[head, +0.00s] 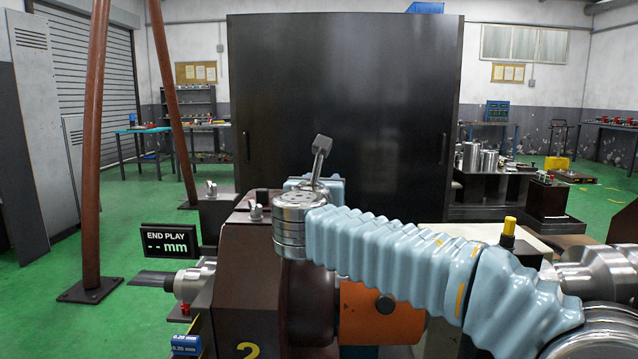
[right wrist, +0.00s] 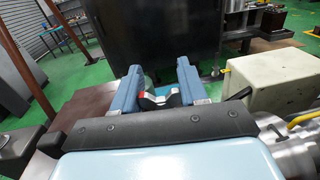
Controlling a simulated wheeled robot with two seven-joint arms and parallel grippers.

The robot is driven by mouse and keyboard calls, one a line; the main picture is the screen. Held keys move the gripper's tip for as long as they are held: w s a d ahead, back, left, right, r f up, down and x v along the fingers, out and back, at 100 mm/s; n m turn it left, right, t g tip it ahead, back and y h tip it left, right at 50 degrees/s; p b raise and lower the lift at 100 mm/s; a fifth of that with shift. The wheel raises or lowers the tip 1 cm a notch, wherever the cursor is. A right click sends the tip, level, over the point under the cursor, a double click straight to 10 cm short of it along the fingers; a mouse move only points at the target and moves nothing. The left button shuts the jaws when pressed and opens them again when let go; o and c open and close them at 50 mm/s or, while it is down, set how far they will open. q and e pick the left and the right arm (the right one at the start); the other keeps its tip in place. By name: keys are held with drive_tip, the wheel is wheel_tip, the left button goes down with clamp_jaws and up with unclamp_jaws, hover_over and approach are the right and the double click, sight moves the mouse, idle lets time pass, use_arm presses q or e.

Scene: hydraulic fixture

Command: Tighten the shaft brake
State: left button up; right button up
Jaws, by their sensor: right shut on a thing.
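My right arm comes in from the right in the head view, and its wrist hides much of the right gripper (head: 314,184). A grey lever with a blocky head (head: 321,146) stands up, slightly tilted, just beyond the wrist. In the right wrist view, the right gripper's two blue fingers (right wrist: 159,88) are shut on a small dark and silver part (right wrist: 162,99) with a red spot at its left. It looks like part of the lever, but its lower end is hidden. The brown fixture housing (head: 244,270), marked with a yellow 2, is below. My left gripper is not in view.
An END PLAY display (head: 168,240) reads "-- mm". A blue 0.20 mm block (head: 186,343) is at the lower left. A large black cabinet (head: 345,110) blocks the back.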

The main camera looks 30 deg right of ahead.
drive_tip(key=shift+s+d+r+m+g+h, duration=0.1)
drive_tip(key=shift+s+r+m+g+h, duration=0.1)
drive_tip(key=shift+m+g+h, duration=0.75)
drive_tip(key=shift+s+d+r+m+g+h, duration=0.1)
drive_tip(key=shift+r+m+g+h, duration=0.05)
drive_tip(key=shift+m+g+h, duration=0.75)
drive_tip(key=shift+r+g+h, duration=0.1)
drive_tip(key=shift+g+h, duration=0.15)
drive_tip(key=o, duration=1)
drive_tip(key=shift+o, duration=0.3)
drive_tip(key=shift+f, duration=0.2)
